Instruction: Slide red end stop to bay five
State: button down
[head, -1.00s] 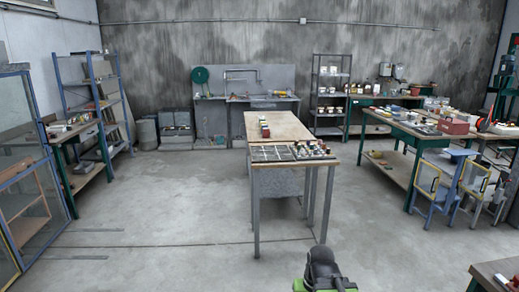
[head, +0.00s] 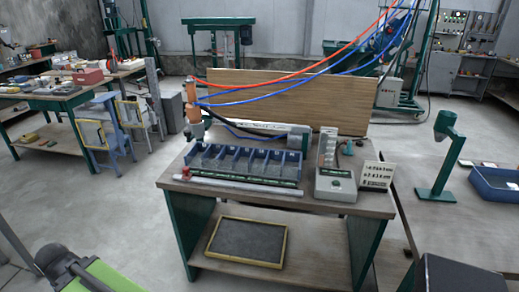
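A small red piece (head: 186,172), which looks like the red end stop, sits at the left end of a long green and silver rail (head: 245,184). The rail lies along the front of a row of blue-walled bays (head: 246,162) on the workbench. The red piece is left of or beside the leftmost bay. Bay numbers are too small to read. Part of my arm, black and green, shows at the lower left, well away from the bench. My gripper's fingers cannot be made out.
Red and blue hoses hang above. A table with a green stand (head: 438,160) adjoins on the right. Floor is clear at left.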

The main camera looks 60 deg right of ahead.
aim_at(187, 176)
jog(key=z, duration=1.9)
jog(key=k, duration=0.95)
jog(key=i, duration=0.95)
jog(key=z, duration=0.05)
